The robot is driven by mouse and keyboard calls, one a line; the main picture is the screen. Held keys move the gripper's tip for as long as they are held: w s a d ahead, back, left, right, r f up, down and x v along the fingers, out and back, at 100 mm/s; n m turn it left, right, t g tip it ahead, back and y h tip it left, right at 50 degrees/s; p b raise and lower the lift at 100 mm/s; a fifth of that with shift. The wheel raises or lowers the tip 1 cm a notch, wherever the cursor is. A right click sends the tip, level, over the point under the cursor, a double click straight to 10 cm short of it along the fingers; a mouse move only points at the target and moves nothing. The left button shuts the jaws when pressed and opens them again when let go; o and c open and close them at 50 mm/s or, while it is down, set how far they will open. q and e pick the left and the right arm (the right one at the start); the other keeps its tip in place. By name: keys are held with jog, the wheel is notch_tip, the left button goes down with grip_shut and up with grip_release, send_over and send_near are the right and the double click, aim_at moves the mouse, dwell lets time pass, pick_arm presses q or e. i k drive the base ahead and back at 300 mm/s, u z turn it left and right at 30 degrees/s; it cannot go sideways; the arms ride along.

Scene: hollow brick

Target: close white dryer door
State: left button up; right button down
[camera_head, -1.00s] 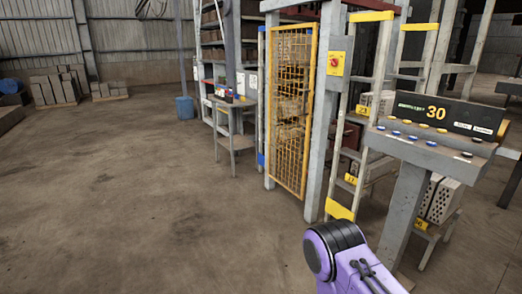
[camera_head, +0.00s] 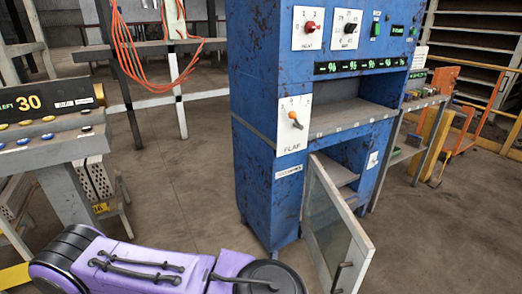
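The dryer is a tall blue cabinet (camera_head: 262,150) with worn paint, right of the picture's middle. Its door (camera_head: 335,226) has a whitish-grey frame and a glass pane. It hangs at the lower opening and stands swung open towards me, its hinge side at the cabinet's left. A dark handle (camera_head: 341,274) sits near the door's free edge, close to the bottom of the picture. Behind the door a shelf shows inside the compartment (camera_head: 350,165). A purple arm link of mine crosses the lower left. Neither gripper is in view.
A console with a "30" display (camera_head: 45,103) stands at the left. Orange cables (camera_head: 150,50) hang from a rack behind. A side table (camera_head: 418,110) with small items stands right of the cabinet. The floor right of the door (camera_head: 440,240) is clear.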

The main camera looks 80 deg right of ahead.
aim_at(351, 272)
jog(key=z, duration=3.3)
jog(key=i, duration=1)
jog(key=z, duration=1.2)
jog(key=k, duration=1.2)
jog(key=u, duration=1.35)
